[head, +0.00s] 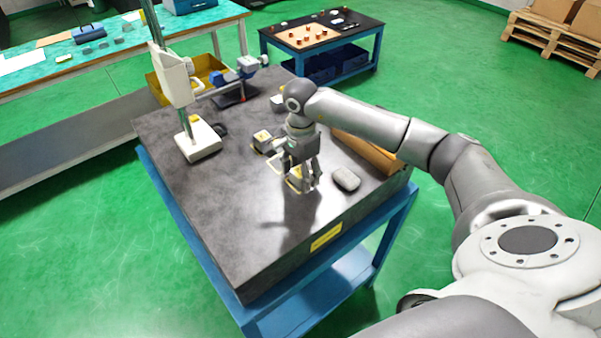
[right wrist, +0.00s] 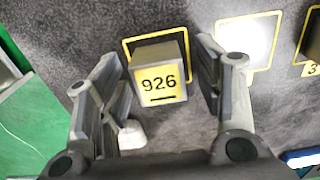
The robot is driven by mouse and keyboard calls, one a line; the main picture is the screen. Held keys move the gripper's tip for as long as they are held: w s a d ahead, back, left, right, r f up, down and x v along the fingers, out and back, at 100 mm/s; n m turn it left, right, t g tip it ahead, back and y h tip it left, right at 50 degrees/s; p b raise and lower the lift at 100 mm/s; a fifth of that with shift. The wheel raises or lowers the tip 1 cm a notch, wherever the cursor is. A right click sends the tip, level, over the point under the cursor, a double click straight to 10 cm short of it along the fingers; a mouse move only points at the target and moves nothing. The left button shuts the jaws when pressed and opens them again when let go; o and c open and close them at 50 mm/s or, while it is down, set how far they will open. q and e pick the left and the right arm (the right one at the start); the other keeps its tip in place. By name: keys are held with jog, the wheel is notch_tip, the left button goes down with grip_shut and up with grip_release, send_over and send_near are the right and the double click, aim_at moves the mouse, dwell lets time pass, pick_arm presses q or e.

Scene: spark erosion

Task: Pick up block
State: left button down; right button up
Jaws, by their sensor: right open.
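A small block (right wrist: 158,82) with a yellow label reading 926 sits on the dark stone slab (head: 215,220), by a yellow-outlined square. In the right wrist view it lies between the two spread fingers of my right gripper (head: 303,180). The gripper points down over the slab and is open. No clear contact between fingers and block shows. In the head view the gripper largely hides this block. Another block (head: 262,138) stands farther back on the slab. My left gripper is not in view.
A grey rounded object (head: 346,179) lies right of the gripper. A white measuring stand (head: 199,140) rises at the slab's left. A brown box-like piece (head: 368,152) lies along the right edge. The slab's front left is clear.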

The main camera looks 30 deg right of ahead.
jog(key=shift+c, duration=0.4)
jog(key=c, duration=1.1)
